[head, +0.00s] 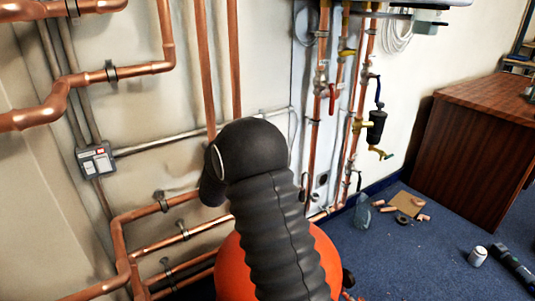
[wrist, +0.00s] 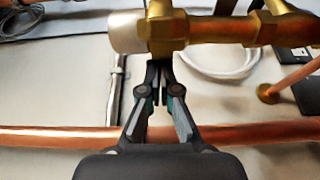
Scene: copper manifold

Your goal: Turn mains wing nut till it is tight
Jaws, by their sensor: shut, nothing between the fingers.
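In the wrist view my gripper (wrist: 158,72) is shut and empty. Its fingertips are just below a brass fitting (wrist: 222,30) on a horizontal run; I cannot tell whether they touch it. A pale grey cylindrical end (wrist: 127,33) is to the left of the brass. An upright brass part (wrist: 165,28) crosses the fitting directly beyond the fingertips. I cannot tell whether it is the mains wing nut, and no wing shape shows clearly. In the head view my dark arm hides my gripper and the wall behind it.
A copper pipe (wrist: 60,137) runs crosswise behind my fingers. Copper pipes (head: 125,235) line the wall at left. Upright pipes with a red handle (head: 332,98) and a dark filter (head: 377,127) stand at right. A wooden cabinet (head: 470,150) and loose floor items are farther right.

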